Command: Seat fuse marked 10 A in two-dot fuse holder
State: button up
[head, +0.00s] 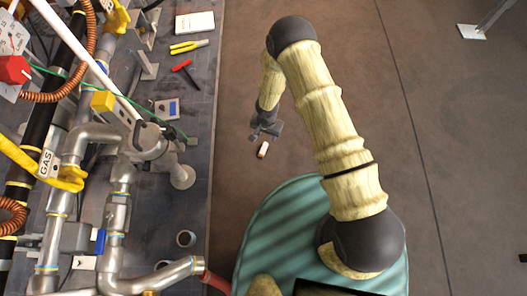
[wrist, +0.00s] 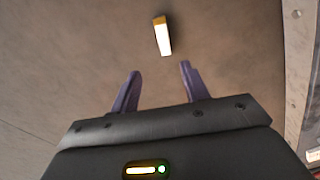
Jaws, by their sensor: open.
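A small pale block with an orange-brown end, fuse-like (wrist: 163,38), lies beyond my open fingertips in the wrist view, roughly in line with the gap between them. It also shows in the head view (head: 263,149), against the brown floor and just below my gripper (head: 265,132). My gripper also shows in the wrist view (wrist: 160,70), with its two purple fingers apart and nothing between them. No marking on the block can be read. I cannot make out a two-dot fuse holder in either view.
A grey workbench (head: 202,120) on the left holds pipes, a yellow-handled gas line (head: 68,178), pliers (head: 188,46), a red-handled tool (head: 182,66), and a white box (head: 195,22). A small blue-and-grey plate (head: 167,109) lies there.

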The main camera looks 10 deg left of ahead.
jog(key=b, duration=0.3)
send_over(264, 147)
jog(key=f, duration=0.4)
jog(key=d+f, duration=0.1)
jog(key=f, duration=0.1)
jog(key=shift+f, duration=0.3)
jog(key=f+b, duration=0.4)
jog(key=f, duration=0.1)
jog(key=shift+a+f, duration=0.15)
jog(key=shift+a, duration=0.25)
jog(key=shift+c, duration=0.3)
grip_shut()
